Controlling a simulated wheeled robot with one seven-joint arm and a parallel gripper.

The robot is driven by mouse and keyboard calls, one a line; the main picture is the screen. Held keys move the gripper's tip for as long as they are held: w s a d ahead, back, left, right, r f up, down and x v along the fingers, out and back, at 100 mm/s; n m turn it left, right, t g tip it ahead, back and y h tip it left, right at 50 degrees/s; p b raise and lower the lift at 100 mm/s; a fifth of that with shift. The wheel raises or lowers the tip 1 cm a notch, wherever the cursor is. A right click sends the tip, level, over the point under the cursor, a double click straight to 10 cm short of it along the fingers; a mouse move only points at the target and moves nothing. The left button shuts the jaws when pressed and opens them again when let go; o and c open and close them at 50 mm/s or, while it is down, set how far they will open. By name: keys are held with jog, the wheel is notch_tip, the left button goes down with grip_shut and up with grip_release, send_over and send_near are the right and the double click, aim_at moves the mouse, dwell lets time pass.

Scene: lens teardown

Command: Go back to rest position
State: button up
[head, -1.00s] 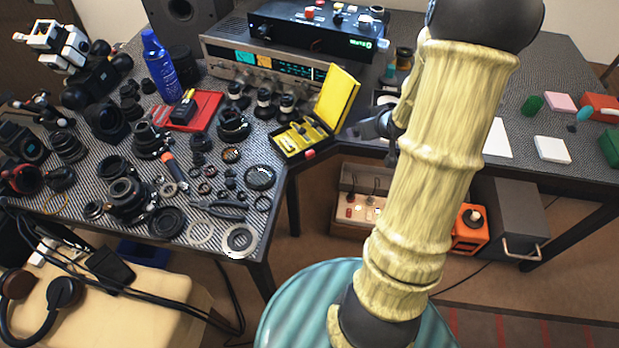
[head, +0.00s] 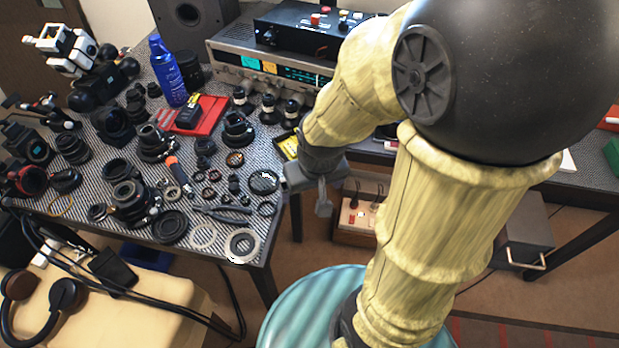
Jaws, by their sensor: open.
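My gripper (head: 322,204) hangs in front of the table's right front corner, pointing down. It is open, and I see nothing between its fingers, though one finger is largely hidden. My arm folds over at the elbow and fills the right half of the head view. The yellow case (head: 287,146) is mostly hidden behind my arm; only its left edge shows.
The patterned table (head: 180,232) holds several lens parts, a blue spray can (head: 168,75) and a red tray (head: 203,118). A radio unit (head: 228,62) stands behind. A wooden box (head: 352,232) sits below, beyond my gripper. A cream stool (head: 165,300) is front left.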

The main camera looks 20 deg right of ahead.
jog(key=w+p+v, duration=0.2)
jog(key=p+v, duration=0.6)
jog(key=p, duration=0.1)
jog(key=w+r+p+v, duration=0.1)
jog(key=w+p+v, duration=0.1)
jog(key=p+v, duration=0.7)
jog(key=shift+r, duration=0.2)
